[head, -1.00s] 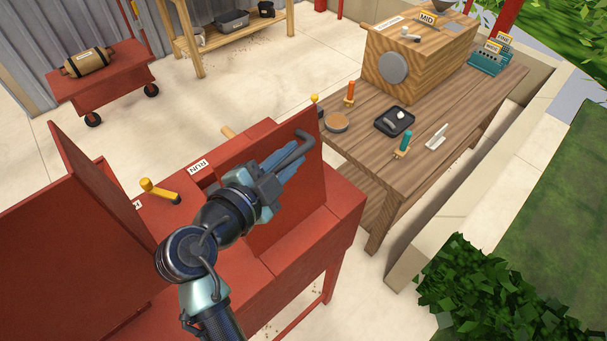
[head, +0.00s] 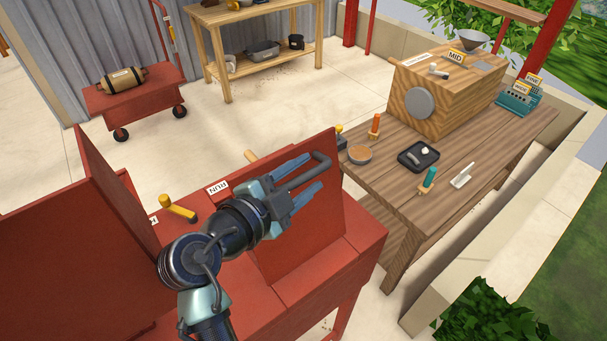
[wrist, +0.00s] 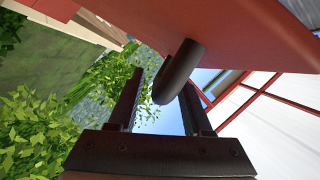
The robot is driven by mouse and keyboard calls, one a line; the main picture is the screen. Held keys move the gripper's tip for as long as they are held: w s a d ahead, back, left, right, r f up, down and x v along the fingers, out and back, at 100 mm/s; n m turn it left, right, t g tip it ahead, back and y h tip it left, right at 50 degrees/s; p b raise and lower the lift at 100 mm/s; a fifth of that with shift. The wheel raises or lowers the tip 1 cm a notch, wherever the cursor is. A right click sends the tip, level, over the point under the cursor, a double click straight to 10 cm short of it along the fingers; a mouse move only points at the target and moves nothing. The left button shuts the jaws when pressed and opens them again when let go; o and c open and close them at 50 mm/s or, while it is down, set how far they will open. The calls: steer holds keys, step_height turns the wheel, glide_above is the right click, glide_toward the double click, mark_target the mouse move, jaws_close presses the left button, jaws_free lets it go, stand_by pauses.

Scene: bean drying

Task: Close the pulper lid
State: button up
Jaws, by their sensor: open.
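The red pulper (head: 290,285) stands in front of me. Its lid with the dark bar handle is a red panel (head: 318,225) standing raised, tilted near upright. The handle (head: 318,168) sticks out from the panel's upper part. My gripper (head: 304,172) is open, with one blue finger on each side of the handle. In the wrist view the handle (wrist: 178,75) lies between the two dark fingers (wrist: 160,100), with a gap visible beside it. The red panel (wrist: 230,30) fills the top there. I cannot tell whether a finger touches the handle.
Another raised red panel (head: 105,235) stands at the left. A yellow lever (head: 178,208) and a RUN label (head: 217,187) are between the panels. A wooden table (head: 450,200) with tools and a wooden box (head: 440,95) stands at right. A red cart (head: 135,100) is at back left.

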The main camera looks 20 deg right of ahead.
steer(key=b+v, duration=0.2)
steer(key=v, duration=0.4)
steer(key=shift+s+a+f+b, duration=0.1)
steer(key=shift+a+b, duration=0.15)
steer(key=shift+b, duration=0.1)
steer(key=shift+s+a+r, duration=0.25)
steer(key=shift+s+a, duration=0.1)
steer(key=shift+s, duration=0.05)
steer(key=shift+c, duration=0.2)
